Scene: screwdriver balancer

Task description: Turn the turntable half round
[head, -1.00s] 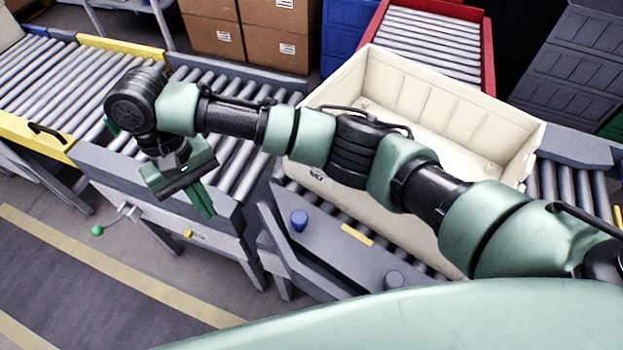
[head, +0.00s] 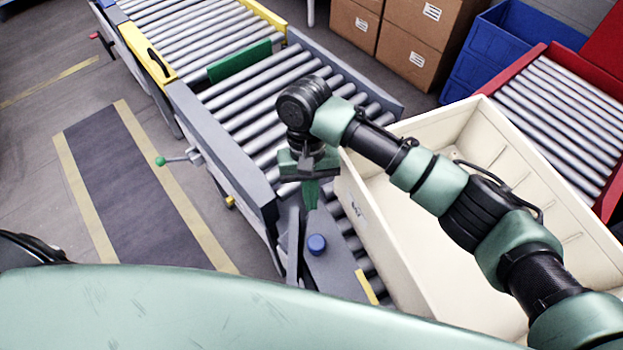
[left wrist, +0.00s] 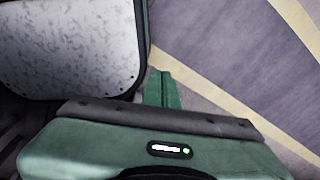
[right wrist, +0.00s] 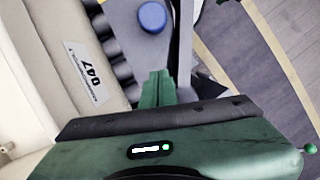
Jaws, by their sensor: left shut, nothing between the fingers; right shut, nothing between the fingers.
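A roller section with yellow side rails and a black handle (head: 158,62) lies at the upper left of the head view; I take this as the turntable (head: 160,75). A green upright plate (head: 240,60) stands at its near end. My right gripper (head: 310,195) is shut and empty, pointing down by the near corner of the grey roller section, well apart from the turntable. It also shows shut in the right wrist view (right wrist: 157,90). My left gripper (left wrist: 162,90) is shut and empty over the floor, seen only in the left wrist view.
A grey roller section (head: 270,110) adjoins the turntable; a lever with a green knob (head: 160,161) sticks out from its side. A cream crate (head: 400,270) fills the right, beside a blue button (head: 317,243). A striped floor lane (head: 130,180) at left is clear.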

